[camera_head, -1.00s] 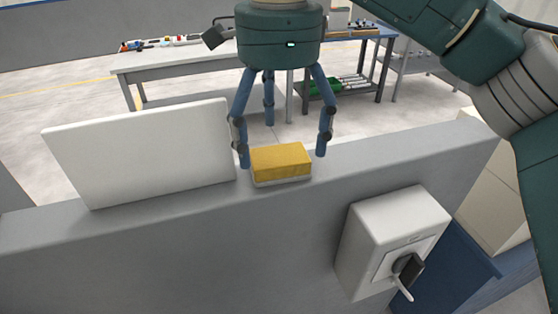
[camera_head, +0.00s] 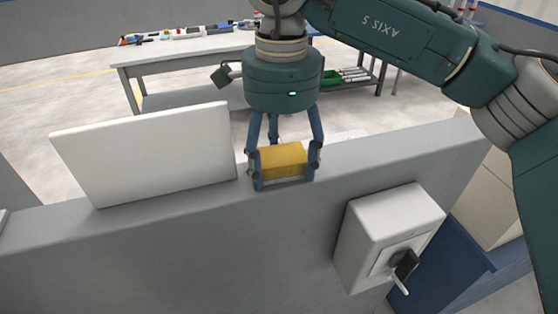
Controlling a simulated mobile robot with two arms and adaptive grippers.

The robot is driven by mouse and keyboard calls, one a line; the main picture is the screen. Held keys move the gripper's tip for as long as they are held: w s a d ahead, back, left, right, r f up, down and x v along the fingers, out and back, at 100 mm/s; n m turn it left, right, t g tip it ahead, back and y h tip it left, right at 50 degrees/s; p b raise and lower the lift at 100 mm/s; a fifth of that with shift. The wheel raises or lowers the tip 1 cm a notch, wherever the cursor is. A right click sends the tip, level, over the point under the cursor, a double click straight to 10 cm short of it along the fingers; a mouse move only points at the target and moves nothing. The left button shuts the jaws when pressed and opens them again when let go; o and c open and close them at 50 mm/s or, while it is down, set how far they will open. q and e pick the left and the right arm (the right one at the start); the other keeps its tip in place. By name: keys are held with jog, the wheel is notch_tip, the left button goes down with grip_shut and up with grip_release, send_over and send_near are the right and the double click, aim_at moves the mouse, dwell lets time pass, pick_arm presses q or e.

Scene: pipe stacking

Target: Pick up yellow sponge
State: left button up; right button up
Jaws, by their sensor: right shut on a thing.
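The yellow sponge (camera_head: 283,159) is a small block with a pale underside, at the top of the grey wall ledge (camera_head: 355,167) near the middle of the view. My right gripper (camera_head: 284,178) comes down over it from above. Its blue fingers are shut on the sponge, one at the left end and one at the right end, with a third finger behind. I cannot tell whether the sponge still touches the ledge. My left gripper is not in view.
A white panel (camera_head: 145,155) stands on the ledge just left of the sponge. A white box with a dark rotary switch (camera_head: 390,235) is fixed to the wall's front at the right. A workbench (camera_head: 180,60) with tools stands behind. The ledge right of the sponge is clear.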

aim_at(280, 159)
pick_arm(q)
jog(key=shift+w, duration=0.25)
pick_arm(e)
jog(key=shift+r, duration=0.1)
jog(key=shift+w+r, duration=0.1)
jog(key=shift+r, duration=0.4)
notch_tip(280, 159, up, 8)
jog(key=shift+r+b, duration=0.1)
jog(key=shift+b, duration=0.55)
pick_arm(q)
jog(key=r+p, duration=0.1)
jog(key=p, duration=0.2)
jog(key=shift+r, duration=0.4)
pick_arm(e)
notch_tip(280, 159, up, 11)
jog(key=shift+f, duration=0.2)
jog(key=o, duration=0.5)
jog(key=shift+c, duration=0.2)
jog(key=c, duration=0.4)
jog(key=shift+c, duration=0.2)
